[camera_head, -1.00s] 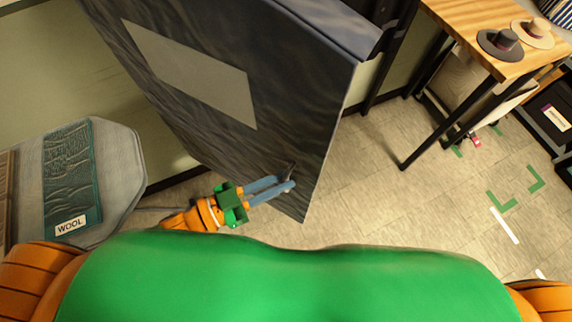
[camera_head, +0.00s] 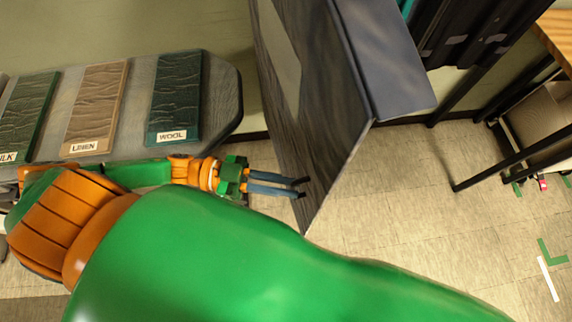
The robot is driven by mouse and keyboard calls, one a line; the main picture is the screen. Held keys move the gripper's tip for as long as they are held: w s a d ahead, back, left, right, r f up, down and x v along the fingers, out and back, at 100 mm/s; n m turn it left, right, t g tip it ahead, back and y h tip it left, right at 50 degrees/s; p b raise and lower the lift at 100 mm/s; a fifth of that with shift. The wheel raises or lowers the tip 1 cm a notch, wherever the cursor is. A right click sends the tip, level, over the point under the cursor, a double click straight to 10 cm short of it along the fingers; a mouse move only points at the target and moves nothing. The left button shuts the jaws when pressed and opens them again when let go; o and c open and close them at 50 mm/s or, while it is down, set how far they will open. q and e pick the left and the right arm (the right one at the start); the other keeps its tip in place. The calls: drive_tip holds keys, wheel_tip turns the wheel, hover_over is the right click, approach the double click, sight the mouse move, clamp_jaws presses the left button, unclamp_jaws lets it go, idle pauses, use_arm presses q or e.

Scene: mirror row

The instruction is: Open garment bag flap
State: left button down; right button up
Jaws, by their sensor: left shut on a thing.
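The garment bag flap (camera_head: 318,110) is a large dark, wavy-grained panel with a pale grey window patch (camera_head: 277,55). It stands at a steep angle in the upper middle of the view, its lower corner hanging over the floor. My left gripper (camera_head: 303,187) reaches in from the left, and its two blue-grey fingers with dark tips are shut on the flap near that lower corner. The exact grip point is small and partly hidden by the fingertips. My right gripper is not in view.
A grey bench (camera_head: 222,95) at left holds swatch boards, including a tan LINEN board (camera_head: 95,105) and a teal WOOL board (camera_head: 174,95). A wooden table (camera_head: 558,35) with dark legs stands at right. The tiled floor (camera_head: 400,200) between is clear.

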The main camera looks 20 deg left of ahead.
use_arm(q)
drive_tip(key=c, duration=0.9)
unclamp_jaws()
drive_tip(key=shift+w, duration=0.1)
drive_tip(key=b+v, duration=0.2)
drive_tip(key=v, duration=0.5)
drive_tip(key=shift+a, duration=0.15)
